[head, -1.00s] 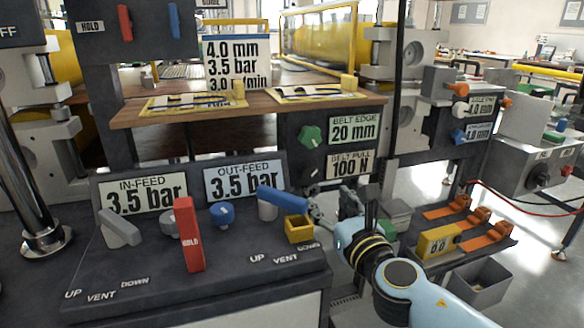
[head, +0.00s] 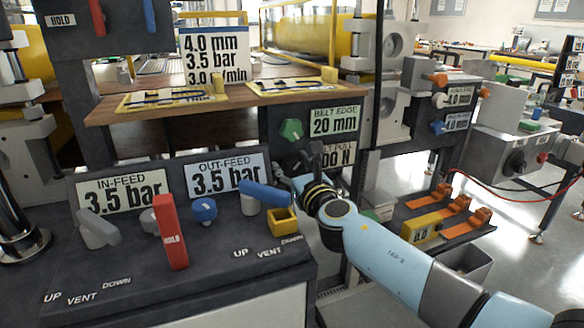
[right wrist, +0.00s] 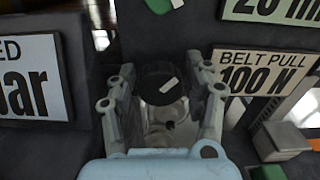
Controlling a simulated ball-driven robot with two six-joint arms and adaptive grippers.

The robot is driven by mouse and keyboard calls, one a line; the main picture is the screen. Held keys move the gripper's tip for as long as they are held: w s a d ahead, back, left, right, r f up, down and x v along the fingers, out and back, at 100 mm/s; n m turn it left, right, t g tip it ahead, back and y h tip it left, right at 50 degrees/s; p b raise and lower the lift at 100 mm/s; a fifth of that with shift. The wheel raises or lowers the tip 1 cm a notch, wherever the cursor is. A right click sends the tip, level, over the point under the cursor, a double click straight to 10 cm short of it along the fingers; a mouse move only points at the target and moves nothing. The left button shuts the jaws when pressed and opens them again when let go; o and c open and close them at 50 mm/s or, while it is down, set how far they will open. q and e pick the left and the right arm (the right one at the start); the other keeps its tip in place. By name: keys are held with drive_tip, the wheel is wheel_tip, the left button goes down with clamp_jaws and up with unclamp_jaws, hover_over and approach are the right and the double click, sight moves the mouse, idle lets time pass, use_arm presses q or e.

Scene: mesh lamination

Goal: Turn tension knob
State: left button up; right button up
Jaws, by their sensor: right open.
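The dark round knob (right wrist: 162,84) with a white pointer mark sits beside the BELT PULL 100 N sign (right wrist: 262,72) in the right wrist view. My right gripper (right wrist: 162,92) is open, with one finger on each side of this knob; I cannot tell whether they touch it. In the head view my right gripper (head: 312,160) is in front of the knob panel and covers part of the BELT PULL sign (head: 338,156). The knob is not clearly visible there. The green knob (head: 291,129) is just above, beside the BELT EDGE 20 mm sign (head: 335,121). My left gripper is not in view.
A shelf with orange clamps (head: 462,214) stands to the right.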

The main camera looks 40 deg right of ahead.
drive_tip(key=c, duration=0.9)
drive_tip(key=shift+m, duration=0.3)
drive_tip(key=m+b, duration=0.2)
drive_tip(key=m, duration=0.2)
drive_tip(key=shift+f+m, duration=0.15)
drive_tip(key=shift+m, duration=0.15)
drive_tip(key=m+b, duration=0.1)
drive_tip(key=m, duration=0.3)
drive_tip(key=shift+d+b, duration=0.15)
drive_tip(key=shift+b, duration=0.2)
drive_tip(key=m+b, duration=0.2)
drive_tip(key=m, duration=0.4)
drive_tip(key=shift+f, duration=0.15)
drive_tip(key=m+b, duration=0.2)
drive_tip(key=m, duration=0.2)
drive_tip(key=shift+m, duration=0.3)
drive_tip(key=shift+s, duration=0.1)
